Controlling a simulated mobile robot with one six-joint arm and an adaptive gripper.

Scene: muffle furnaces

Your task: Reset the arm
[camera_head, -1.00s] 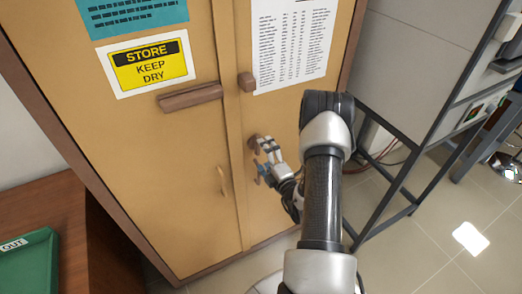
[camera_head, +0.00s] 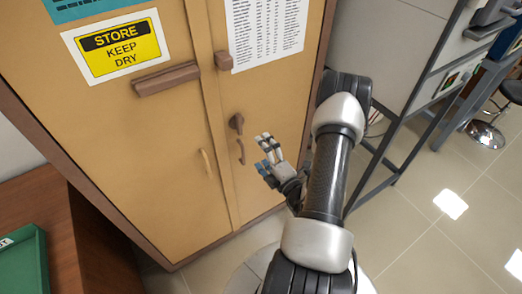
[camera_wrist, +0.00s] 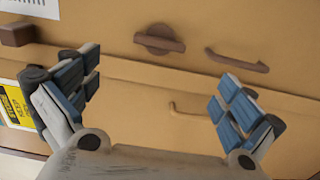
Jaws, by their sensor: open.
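My gripper (camera_head: 266,160) is in front of the tan cabinet (camera_head: 180,150), near its lower handles. In the wrist view my gripper (camera_wrist: 150,95) has its two blue-padded fingers spread wide with nothing between them. A dark turn knob (camera_head: 237,122) and a brown handle (camera_head: 241,151) are on the right door. The knob (camera_wrist: 159,40) and handle (camera_wrist: 237,61) also show in the wrist view, beyond the fingertips and apart from them. The cabinet doors look shut.
A thin handle (camera_head: 206,163) is on the left door. A brown table with a green tray (camera_head: 24,266) stands at the lower left. A dark metal frame stand (camera_head: 395,150) is on the right. A stool (camera_head: 487,134) stands farther right. Tiled floor (camera_head: 420,215) is open at the lower right.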

